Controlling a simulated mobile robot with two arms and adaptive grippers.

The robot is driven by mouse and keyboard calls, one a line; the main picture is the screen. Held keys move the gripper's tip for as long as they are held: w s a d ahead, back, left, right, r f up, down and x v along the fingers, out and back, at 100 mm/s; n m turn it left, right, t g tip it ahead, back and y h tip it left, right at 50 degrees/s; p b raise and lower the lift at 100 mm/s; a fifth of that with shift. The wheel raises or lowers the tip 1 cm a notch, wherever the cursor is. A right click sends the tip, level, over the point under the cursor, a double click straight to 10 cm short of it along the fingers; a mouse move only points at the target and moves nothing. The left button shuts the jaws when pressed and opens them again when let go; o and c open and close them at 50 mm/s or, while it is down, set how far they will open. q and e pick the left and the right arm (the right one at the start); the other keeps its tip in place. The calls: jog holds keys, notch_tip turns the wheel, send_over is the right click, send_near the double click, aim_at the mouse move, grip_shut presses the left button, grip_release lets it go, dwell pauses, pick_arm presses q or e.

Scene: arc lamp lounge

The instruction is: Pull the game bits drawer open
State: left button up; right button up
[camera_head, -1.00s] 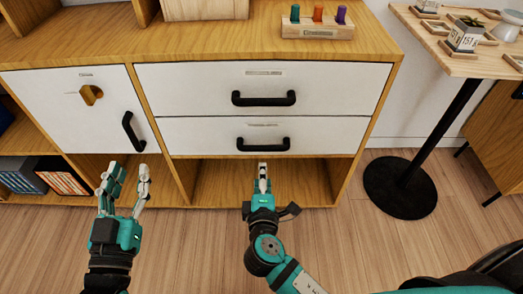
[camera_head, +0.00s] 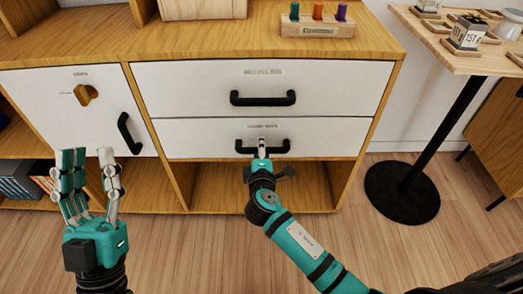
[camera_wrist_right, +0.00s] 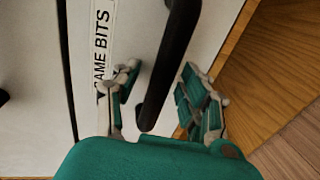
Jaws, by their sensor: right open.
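The game bits drawer (camera_head: 335,138) is the lower white drawer of the wooden cabinet, and it looks shut. In the right wrist view its label (camera_wrist_right: 104,40) reads "GAME BITS". Its black bar handle (camera_head: 279,149) also shows in that view (camera_wrist_right: 168,65). My right gripper (camera_head: 262,149) is at the middle of this handle. In the right wrist view the open fingers (camera_wrist_right: 163,92) stand on either side of the bar, apart from it. My left gripper (camera_head: 89,168) is open and empty in front of the cabinet's left door.
The upper drawer (camera_head: 340,82) with its black handle (camera_head: 262,98) is shut. A white door (camera_head: 60,110) is to the left. A peg block (camera_head: 316,27) sits on the cabinet top. A round-based table (camera_head: 402,192) stands right. The floor in front is clear.

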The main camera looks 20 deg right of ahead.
grip_shut()
